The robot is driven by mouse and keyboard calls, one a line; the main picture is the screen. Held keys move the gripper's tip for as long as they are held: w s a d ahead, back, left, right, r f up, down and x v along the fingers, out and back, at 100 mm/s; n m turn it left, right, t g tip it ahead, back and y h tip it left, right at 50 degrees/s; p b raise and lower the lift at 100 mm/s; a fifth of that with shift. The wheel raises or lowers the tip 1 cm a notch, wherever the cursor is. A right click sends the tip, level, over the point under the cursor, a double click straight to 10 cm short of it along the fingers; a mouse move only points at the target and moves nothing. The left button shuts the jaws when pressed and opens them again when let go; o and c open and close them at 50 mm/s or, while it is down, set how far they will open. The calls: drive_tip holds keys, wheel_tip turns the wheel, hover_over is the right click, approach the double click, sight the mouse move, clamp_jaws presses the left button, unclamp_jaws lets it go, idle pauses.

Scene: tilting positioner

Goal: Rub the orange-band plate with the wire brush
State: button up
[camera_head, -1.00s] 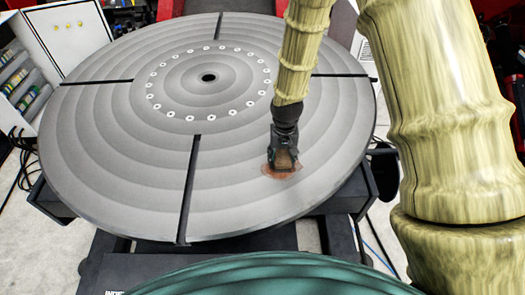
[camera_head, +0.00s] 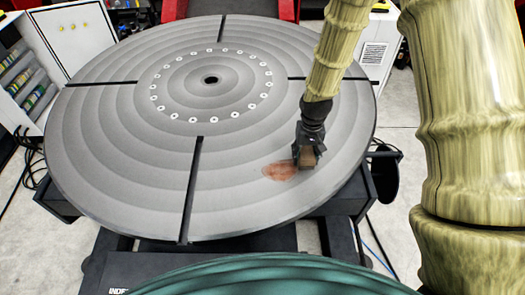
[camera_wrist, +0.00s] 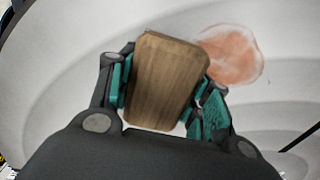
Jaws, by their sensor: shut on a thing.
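My gripper (camera_head: 306,160) is shut on a wooden block, the back of the wire brush (camera_wrist: 167,82), with a finger on each side of it. The brush's bristles are hidden beneath. The brush is low over the large round grey plate (camera_head: 110,165); I cannot tell whether it touches. A reddish-brown patch (camera_head: 280,171) lies on the plate just left of the brush. In the wrist view the patch (camera_wrist: 232,55) is beside the brush's upper right corner, with a paler, smeared edge. I see no orange band on the plate.
The plate has long dark slots (camera_head: 190,190), a ring of small holes and a centre hole (camera_head: 211,80). A white cabinet (camera_head: 72,35) stands at the back left. The plate's top is otherwise clear.

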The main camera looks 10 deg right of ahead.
sight(306, 151)
drive_tip(key=shift+r+p, duration=1.8)
drive_tip(key=shift+r, duration=1.1)
